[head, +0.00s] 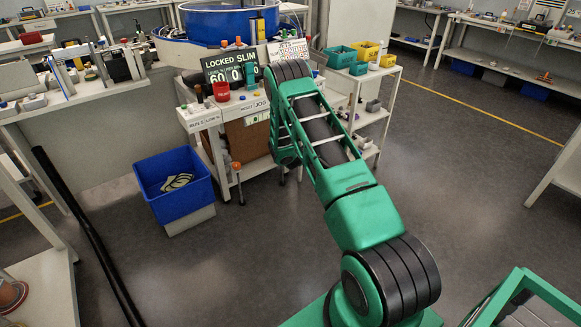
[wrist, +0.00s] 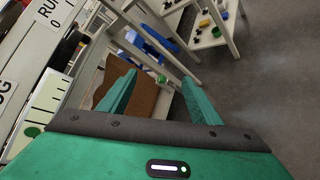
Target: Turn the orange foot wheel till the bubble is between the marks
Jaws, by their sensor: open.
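My gripper (wrist: 159,77) shows in the wrist view as two teal fingers standing well apart with nothing between them. Beyond them are a brown panel and white frame bars of a workstation. In the head view my green arm reaches to the white workstation (head: 200,117), and the arm hides my fingers there. A small orange knob (head: 237,166) sits on a rod at the workstation's front. I cannot tell whether it is the foot wheel. No orange wheel shows in the wrist view. I cannot make out a bubble or its marks in either view.
A blue bin (head: 175,184) stands on the floor left of the workstation. A big blue bowl (head: 228,20) is behind it. A white shelf cart with teal and yellow trays (head: 367,52) stands to the right.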

